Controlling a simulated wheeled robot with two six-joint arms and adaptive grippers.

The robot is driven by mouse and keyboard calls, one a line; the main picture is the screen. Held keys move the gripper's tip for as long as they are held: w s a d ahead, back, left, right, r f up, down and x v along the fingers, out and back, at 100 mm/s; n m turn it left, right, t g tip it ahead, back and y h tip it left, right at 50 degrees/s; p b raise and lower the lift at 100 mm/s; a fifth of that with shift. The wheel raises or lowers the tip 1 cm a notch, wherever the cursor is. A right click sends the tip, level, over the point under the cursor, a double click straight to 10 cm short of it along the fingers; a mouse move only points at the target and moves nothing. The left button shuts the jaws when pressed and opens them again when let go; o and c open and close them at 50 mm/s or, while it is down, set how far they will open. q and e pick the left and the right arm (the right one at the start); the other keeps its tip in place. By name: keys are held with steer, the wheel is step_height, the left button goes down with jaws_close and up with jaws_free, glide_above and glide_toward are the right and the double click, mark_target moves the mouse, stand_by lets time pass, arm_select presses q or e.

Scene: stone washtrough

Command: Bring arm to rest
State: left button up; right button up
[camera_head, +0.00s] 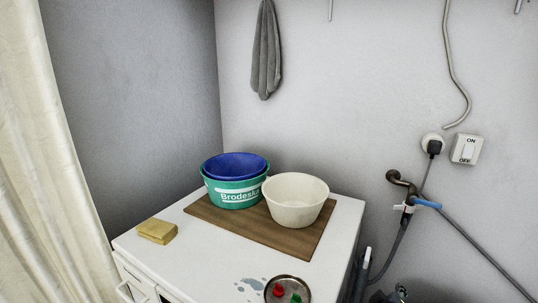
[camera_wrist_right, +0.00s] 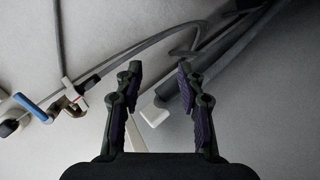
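My right gripper (camera_wrist_right: 158,80) shows in the right wrist view with its two fingers apart and nothing between them. Behind its fingers are hoses and a pale wall. Neither gripper shows in the head view, and my left gripper is in no view.
A white cabinet (camera_head: 190,254) bears a brown board (camera_head: 283,241) with a green tub (camera_head: 232,197), a blue bowl (camera_head: 235,166) and a cream bowl (camera_head: 297,201). A yellow sponge (camera_head: 157,231) and a round metal dish (camera_head: 287,284) lie there. A tap (camera_head: 402,186) with hoses is right.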

steer(key=s+a+f+m+g+y, duration=0.25)
steer(key=s+a+f, duration=0.25)
steer(key=s, duration=0.5)
steer(key=s+a+f+m+g+y, duration=0.2)
steer(key=s+a+f+g+y, duration=0.25)
steer(key=s, duration=0.45)
steer(key=s+x, duration=0.2)
steer(key=x, duration=0.9)
steer(key=s+d+f+x, duration=0.1)
steer(key=s+x, duration=0.1)
steer(key=x, duration=0.8)
steer(key=s+d+f+g, duration=0.1)
steer(key=s+d+f, duration=0.1)
steer(key=s+f, duration=1.5)
arm_select(q)
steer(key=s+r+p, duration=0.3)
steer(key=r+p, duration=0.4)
steer(key=p, duration=0.1)
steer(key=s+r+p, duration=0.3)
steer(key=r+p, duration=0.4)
steer(key=p, duration=0.2)
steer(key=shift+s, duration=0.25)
arm_select(e)
steer(key=s+r, duration=0.4)
steer(key=r, duration=0.8)
steer(key=shift+s+a+r, duration=0.15)
steer(key=shift+s+r, duration=0.1)
steer(key=shift+r, duration=0.1)
